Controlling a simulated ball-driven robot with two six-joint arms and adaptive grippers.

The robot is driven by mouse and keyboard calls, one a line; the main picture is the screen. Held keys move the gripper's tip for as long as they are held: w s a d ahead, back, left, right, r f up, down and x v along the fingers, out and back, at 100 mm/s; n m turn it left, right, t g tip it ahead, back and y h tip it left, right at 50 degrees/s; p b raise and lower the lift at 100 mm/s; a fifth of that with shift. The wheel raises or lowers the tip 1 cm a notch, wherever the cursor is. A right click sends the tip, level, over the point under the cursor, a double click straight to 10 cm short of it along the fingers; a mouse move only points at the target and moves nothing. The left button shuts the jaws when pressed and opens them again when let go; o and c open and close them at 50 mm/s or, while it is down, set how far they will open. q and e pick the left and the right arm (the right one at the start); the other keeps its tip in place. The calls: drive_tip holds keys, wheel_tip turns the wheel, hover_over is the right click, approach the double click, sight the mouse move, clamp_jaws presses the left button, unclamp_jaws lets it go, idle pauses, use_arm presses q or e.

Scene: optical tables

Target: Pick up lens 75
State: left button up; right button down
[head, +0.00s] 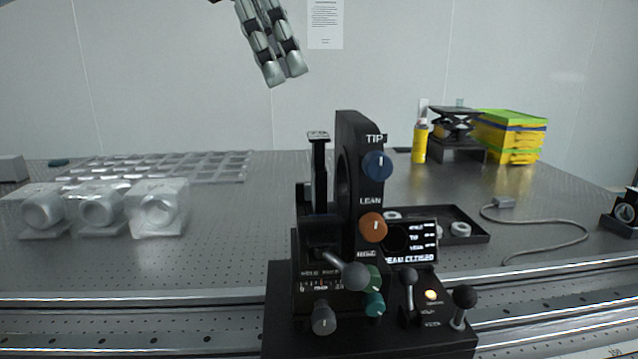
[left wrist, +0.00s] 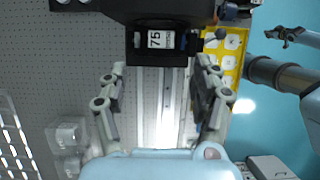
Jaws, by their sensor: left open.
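A white label reading 75 (left wrist: 154,40) shows in the left wrist view, on a dark holder near the top middle. The lens glass itself cannot be made out. My left gripper (head: 285,76) hangs high above the table in the head view, fingers pointing down. In the left wrist view its fingers (left wrist: 160,72) are spread apart, with nothing between them; the label appears beyond the tips, between them. What seems to be my right gripper (left wrist: 276,38) shows small at the right of the left wrist view; its opening is unclear.
A black mount (head: 361,135) with TIP and LEAN knobs stands at the table's front. Several wrapped clear blocks (head: 160,208) and a clear grid tray (head: 215,165) lie left. A black tray (head: 470,236), a cable (head: 575,238) and yellow boxes (head: 512,135) are right.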

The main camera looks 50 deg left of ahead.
sight(317, 134)
use_arm(q)
drive_tip(key=p+x, duration=0.1)
drive_tip(key=x, duration=0.3)
drive_tip(key=shift+d+f+p, duration=0.15)
drive_tip(key=shift+d+p, duration=0.05)
drive_tip(key=shift+p, duration=0.1)
drive_tip(key=shift+w+f, duration=0.15)
drive_tip(key=shift+f, duration=0.2)
drive_tip(key=shift+w+d+f+p, duration=0.2)
drive_tip(key=shift+d+f+p, duration=0.1)
drive_tip(key=shift+f+p, duration=0.2)
drive_tip(key=x, duration=0.3)
drive_tip(key=shift+w+p, duration=0.2)
drive_tip(key=shift+p, duration=0.1)
drive_tip(key=shift+w+f, duration=0.1)
drive_tip(key=shift+f, duration=0.3)
use_arm(e)
wheel_tip(317, 134, up, 3)
drive_tip(key=shift+a+r, duration=0.15)
drive_tip(key=shift+r, duration=0.05)
use_arm(q)
clamp_jaws()
use_arm(e)
drive_tip(key=shift+d, duration=0.4)
